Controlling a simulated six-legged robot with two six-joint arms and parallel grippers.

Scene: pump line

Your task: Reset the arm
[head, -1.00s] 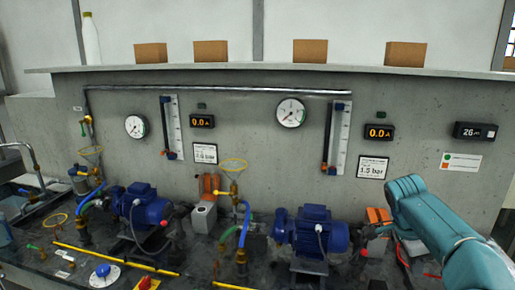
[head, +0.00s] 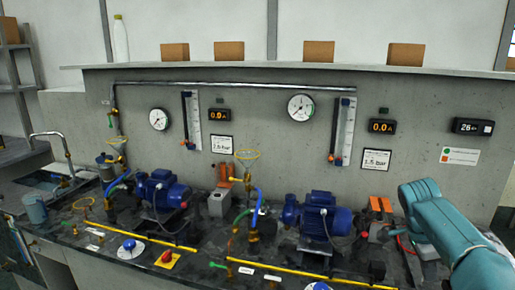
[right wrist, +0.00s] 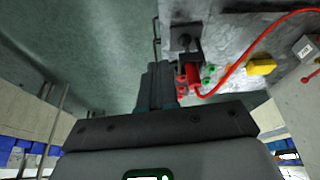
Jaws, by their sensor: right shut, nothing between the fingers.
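My right arm (head: 450,235) is teal and comes in at the lower right of the head view, bent, with its elbow above the bench's right end. Its fingers are hard to make out there. In the right wrist view my right gripper (right wrist: 158,72) shows as dark fingers closed together with nothing between them. A red part (right wrist: 192,75) with a red cable (right wrist: 240,62) lies just right of the fingers; I cannot tell whether they touch. My left arm and gripper are not in view.
Two blue pumps (head: 162,190) (head: 318,215) stand on the dark bench, with valves and yellow rails (head: 145,237) in front. A concrete panel behind carries gauges (head: 301,107) and displays (head: 383,126). A sink tap (head: 55,135) is at left. Cardboard boxes (head: 319,51) stand on the ledge above.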

